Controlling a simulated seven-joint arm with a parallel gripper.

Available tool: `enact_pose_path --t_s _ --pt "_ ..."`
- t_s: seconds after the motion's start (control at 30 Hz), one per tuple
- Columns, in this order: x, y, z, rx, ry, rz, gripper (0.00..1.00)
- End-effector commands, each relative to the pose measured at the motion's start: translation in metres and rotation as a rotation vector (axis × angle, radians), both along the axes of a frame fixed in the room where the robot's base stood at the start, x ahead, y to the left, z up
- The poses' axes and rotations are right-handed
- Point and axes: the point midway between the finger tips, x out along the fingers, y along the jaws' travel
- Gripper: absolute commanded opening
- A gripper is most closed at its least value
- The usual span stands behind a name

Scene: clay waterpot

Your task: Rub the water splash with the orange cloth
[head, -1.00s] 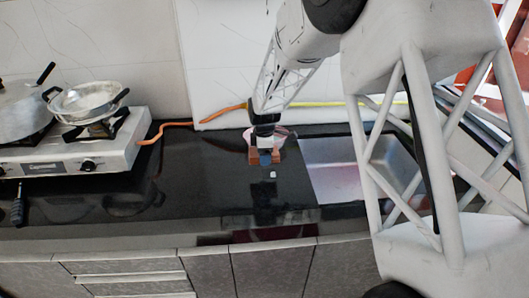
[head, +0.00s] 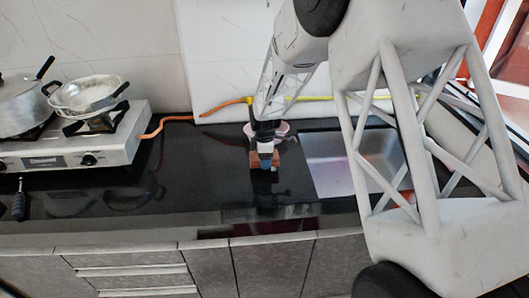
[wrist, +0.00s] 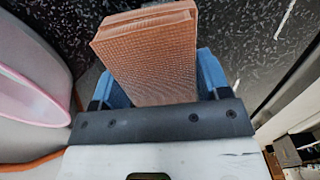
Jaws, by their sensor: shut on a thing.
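The orange cloth (head: 255,161) is a folded, block-like bundle with a woven texture. It also shows in the wrist view (wrist: 150,62), between the blue fingers. My gripper (head: 265,160) is shut on it and holds it low over the black countertop, left of the sink. I cannot tell whether the cloth touches the counter. I cannot make out the water splash now; the cloth and gripper hide part of the counter.
The sink (head: 335,165) is to the right. A stove (head: 75,150) with pans is at far left. The counter between stove and gripper is clear.

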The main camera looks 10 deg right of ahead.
Motion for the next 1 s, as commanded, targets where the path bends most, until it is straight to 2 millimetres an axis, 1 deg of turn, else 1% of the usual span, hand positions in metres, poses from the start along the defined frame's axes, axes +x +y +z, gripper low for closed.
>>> enact_pose_path --t_s 0.23,0.3,0.4,0.43,0.67,0.73,0.77,0.87,0.93,1.0 --pt "0.000 0.000 -0.023 0.000 0.000 0.000 0.47" --pt "0.000 -0.001 -0.034 0.000 0.001 0.000 0.47" --pt "0.001 -0.012 -0.021 0.000 -0.003 -0.003 0.47" --pt "0.000 -0.015 -0.020 0.000 -0.002 -0.002 0.47" --pt "0.000 -0.033 -0.033 0.000 0.001 -0.002 0.47" --pt "0.001 -0.039 -0.027 0.000 -0.002 -0.002 0.47" --pt "0.000 -0.041 -0.028 0.000 -0.001 -0.001 0.47" --pt "0.000 -0.032 -0.033 0.000 0.001 0.001 0.47" --pt "0.000 -0.026 -0.027 0.000 -0.002 0.001 0.47" --pt "0.000 -0.021 -0.029 0.000 0.000 0.002 0.47"
